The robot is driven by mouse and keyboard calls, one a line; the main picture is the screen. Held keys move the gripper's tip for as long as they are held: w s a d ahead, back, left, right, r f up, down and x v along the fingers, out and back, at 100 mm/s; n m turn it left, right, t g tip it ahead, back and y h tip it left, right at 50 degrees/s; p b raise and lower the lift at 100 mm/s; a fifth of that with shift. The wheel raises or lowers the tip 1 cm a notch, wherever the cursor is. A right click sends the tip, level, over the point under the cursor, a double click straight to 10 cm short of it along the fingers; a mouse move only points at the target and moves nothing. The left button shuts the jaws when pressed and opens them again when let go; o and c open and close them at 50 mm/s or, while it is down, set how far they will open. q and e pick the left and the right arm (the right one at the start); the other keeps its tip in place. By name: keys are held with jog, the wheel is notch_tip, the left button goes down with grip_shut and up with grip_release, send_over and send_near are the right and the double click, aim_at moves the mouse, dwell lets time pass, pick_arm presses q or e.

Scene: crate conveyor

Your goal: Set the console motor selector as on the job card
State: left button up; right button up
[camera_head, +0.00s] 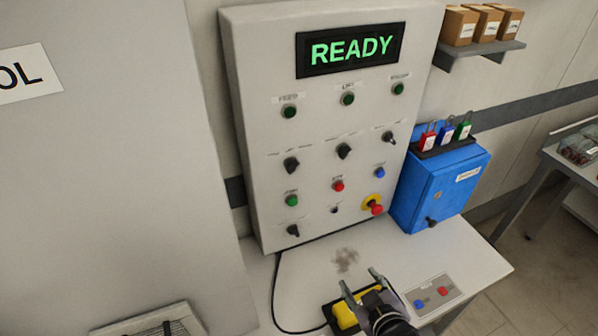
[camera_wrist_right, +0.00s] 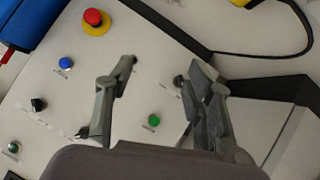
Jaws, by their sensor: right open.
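The console (camera_head: 330,120) is a pale upright panel with a screen (camera_head: 350,49) reading READY in green. It carries several black selector knobs: upper left (camera_head: 291,165), upper middle (camera_head: 343,151), upper right (camera_head: 389,138) and lower left (camera_head: 293,231). Their labels are too small to read, so I cannot tell which is the motor selector. No readable job card shows. My right gripper (camera_head: 358,277) is open and empty in front of the panel's lower part. In the right wrist view its fingers (camera_wrist_right: 160,68) stand apart, with a green button (camera_wrist_right: 154,121) between them. My left gripper is not in view.
A red emergency stop (camera_head: 375,207) sits at the panel's lower right. A blue box (camera_head: 437,187) with padlocks stands right of the console. A two-button plate (camera_head: 432,297) and a yellow thing (camera_head: 345,313) lie on the bench (camera_head: 465,262). A black cable (camera_head: 275,290) runs along the left.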

jog(key=w+a+r+n+t+y, duration=0.2)
jog(key=a+r+t, duration=0.1)
jog(key=r, duration=0.5)
jog(key=n+t+y, duration=0.2)
jog(key=n+y, duration=0.1)
jog(key=n, duration=0.1)
send_near(293, 169)
jog(key=shift+m, duration=0.3)
jog(key=p+x, duration=0.4)
jog(key=x, duration=0.3)
jog(key=shift+w, duration=0.15)
jog(key=shift+w+a+f, duration=0.1)
jog(key=shift+w+a, duration=0.15)
jog(key=shift+w, duration=0.4)
grip_shut()
